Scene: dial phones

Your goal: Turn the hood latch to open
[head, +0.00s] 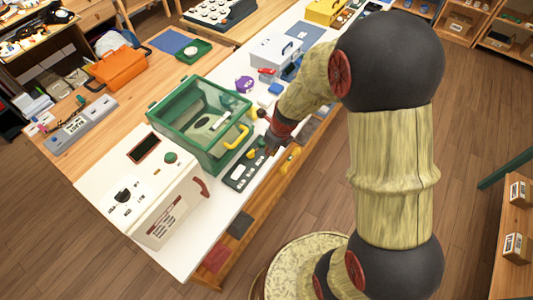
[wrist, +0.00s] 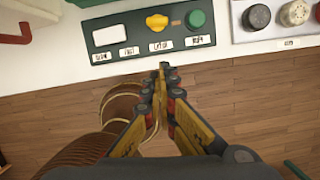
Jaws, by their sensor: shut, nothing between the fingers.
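The green-framed clear hood (head: 203,120) stands on the white counter, with a yellow handle (head: 237,136) on its front side. It looks closed. In front of it lies a dark green control panel (head: 243,172), which also shows at the top of the wrist view (wrist: 123,50). A yellow knob (wrist: 157,22), seemingly the latch, sits on that panel with a green round button (wrist: 195,19) to its right. My gripper (wrist: 164,72) is shut and empty. Its fingertips appear just below the panel's label row, apart from the knob. In the head view my gripper (head: 272,143) is partly hidden.
A white machine (head: 155,190) with a red handle stands left of the hood. A grey panel with round knobs (wrist: 285,20) lies right of the green panel. A purple object (head: 244,84) and a white toolbox (head: 274,52) stand behind. Wooden floor lies in front.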

